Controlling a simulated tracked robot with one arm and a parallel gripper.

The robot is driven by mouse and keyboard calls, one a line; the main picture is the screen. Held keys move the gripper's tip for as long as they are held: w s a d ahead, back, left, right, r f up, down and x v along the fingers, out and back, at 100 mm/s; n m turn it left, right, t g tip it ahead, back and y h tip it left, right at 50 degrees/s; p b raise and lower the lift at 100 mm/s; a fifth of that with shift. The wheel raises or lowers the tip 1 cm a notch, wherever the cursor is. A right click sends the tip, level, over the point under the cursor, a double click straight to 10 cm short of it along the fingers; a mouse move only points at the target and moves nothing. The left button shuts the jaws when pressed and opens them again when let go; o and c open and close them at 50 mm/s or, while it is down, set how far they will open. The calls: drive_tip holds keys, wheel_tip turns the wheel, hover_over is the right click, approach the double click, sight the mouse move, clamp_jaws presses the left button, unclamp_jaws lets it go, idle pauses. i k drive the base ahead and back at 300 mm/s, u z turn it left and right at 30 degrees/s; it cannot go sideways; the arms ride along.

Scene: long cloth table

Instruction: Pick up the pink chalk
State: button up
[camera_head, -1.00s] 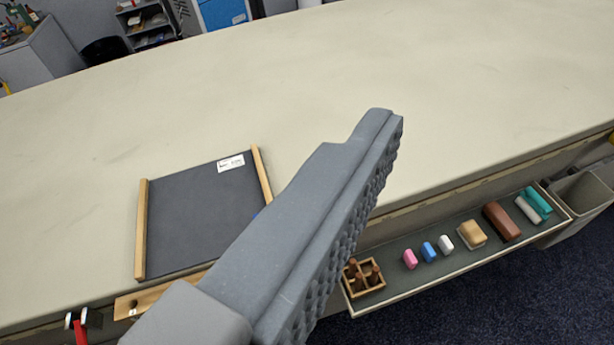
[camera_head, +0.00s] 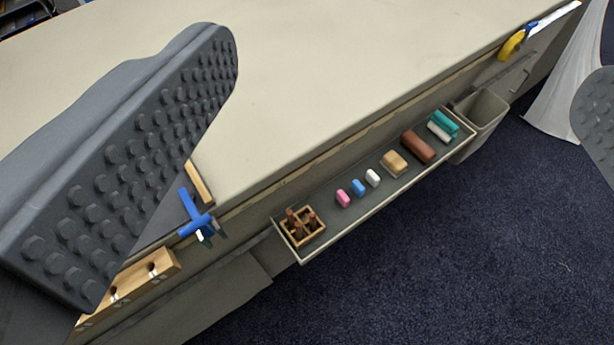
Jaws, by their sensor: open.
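The pink chalk (camera_head: 343,198) is a short stub lying in the grey tray (camera_head: 372,217) fixed along the table's front side. It lies between a small wooden box and a blue chalk (camera_head: 358,187). My gripper (camera_head: 415,85) is open and empty. Its large studded left finger fills the upper left, and the tip of the other finger shows at the right edge. The tray and pink chalk lie in the gap between the fingers in the picture, farther away and untouched.
The tray also holds the wooden box (camera_head: 303,228) with dark pegs, a white chalk (camera_head: 373,177), a tan block (camera_head: 395,162), a brown block (camera_head: 417,146) and teal and white pieces. A grey bin (camera_head: 482,122) hangs at the tray's right end. Blue clips (camera_head: 195,212) sit left.

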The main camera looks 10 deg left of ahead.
sight(343, 198)
drive_tip(key=k, duration=0.55)
drive_tip(key=z, duration=0.55)
drive_tip(key=i, duration=1.25)
drive_tip(key=u, duration=0.3)
